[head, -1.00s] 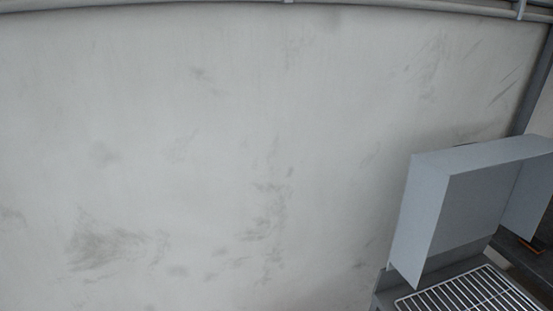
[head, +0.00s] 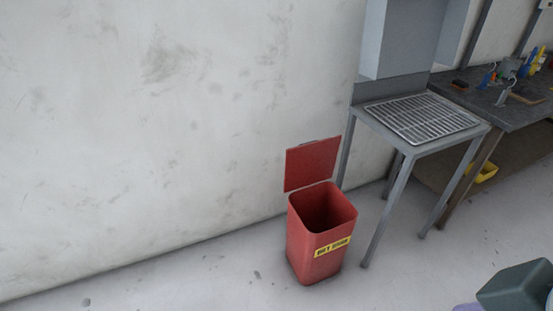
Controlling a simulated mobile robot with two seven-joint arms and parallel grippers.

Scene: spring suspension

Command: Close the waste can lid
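A red waste can (head: 303,254) stands upright on the floor close to the wall, right of the middle in the head view. It has a yellow label with dark lettering on its front. Its red lid (head: 312,164) is open, raised upright at the back of the can, and the dark inside shows. Neither of my grippers is in view.
A grey metal stand (head: 403,165) with a wire grate (head: 420,117) is just right of the can. A dark workbench (head: 500,110) with tools is farther right. A dark green object (head: 517,287) is at the lower right. The floor left of the can is clear.

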